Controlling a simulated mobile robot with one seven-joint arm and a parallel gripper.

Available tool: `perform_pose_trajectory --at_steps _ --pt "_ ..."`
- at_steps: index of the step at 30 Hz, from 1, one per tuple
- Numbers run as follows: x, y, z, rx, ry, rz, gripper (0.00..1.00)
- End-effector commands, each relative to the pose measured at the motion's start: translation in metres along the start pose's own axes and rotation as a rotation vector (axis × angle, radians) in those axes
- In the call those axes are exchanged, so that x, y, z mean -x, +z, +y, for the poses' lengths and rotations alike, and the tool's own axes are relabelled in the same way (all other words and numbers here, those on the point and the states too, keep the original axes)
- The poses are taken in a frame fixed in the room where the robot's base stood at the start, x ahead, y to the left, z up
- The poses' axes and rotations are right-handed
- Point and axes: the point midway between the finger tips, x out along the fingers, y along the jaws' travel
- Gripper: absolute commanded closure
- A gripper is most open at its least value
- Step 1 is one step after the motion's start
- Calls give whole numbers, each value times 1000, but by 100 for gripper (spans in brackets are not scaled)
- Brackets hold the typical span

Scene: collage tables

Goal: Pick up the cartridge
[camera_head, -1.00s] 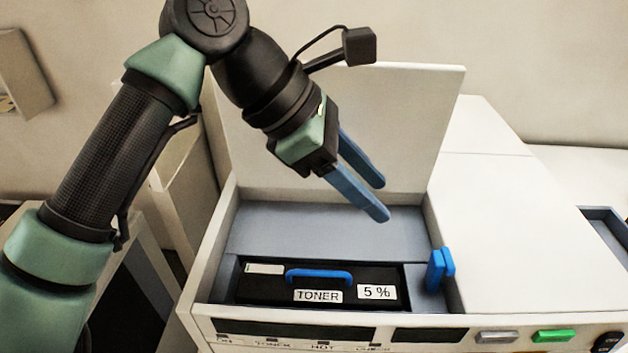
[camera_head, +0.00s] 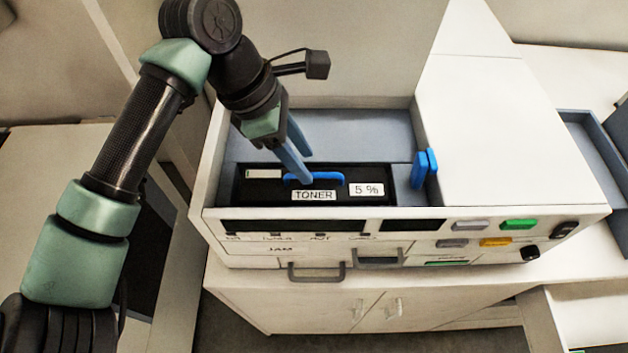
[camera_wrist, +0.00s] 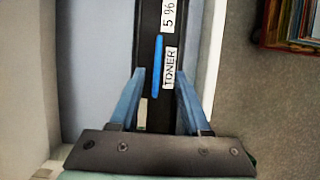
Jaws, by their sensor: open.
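The cartridge (camera_head: 272,190) is a long black block with a blue handle (camera_head: 330,178) and white labels reading "TONER" and "5 %". It sits in the open bay of a white copier. My gripper (camera_head: 306,168) is open, with its blue fingertips close to the left part of the handle. In the wrist view the cartridge (camera_wrist: 149,60) runs away from me. The fingers of my gripper (camera_wrist: 160,80) stand apart on either side of its line, and the handle (camera_wrist: 158,68) lies between them. I cannot tell whether the fingers touch anything.
The copier's lid (camera_head: 330,60) stands raised behind the bay. A blue latch (camera_head: 425,168) stands at the bay's right side. Buttons line the copier's front (camera_head: 400,225). The flat white top (camera_head: 490,130) to the right is clear.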

Motion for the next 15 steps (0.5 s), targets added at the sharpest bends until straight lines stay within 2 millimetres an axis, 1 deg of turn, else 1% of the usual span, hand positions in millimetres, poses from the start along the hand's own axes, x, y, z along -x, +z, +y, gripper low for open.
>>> perform_pose_trajectory --at_steps 1,6,9,15 --pt "-2 2 0 1 -5 -3 53" --pt "-25 0 3 2 -4 -4 53" --pt "-36 -1 3 0 -2 -3 53" --pt "-41 -3 4 0 0 0 53"
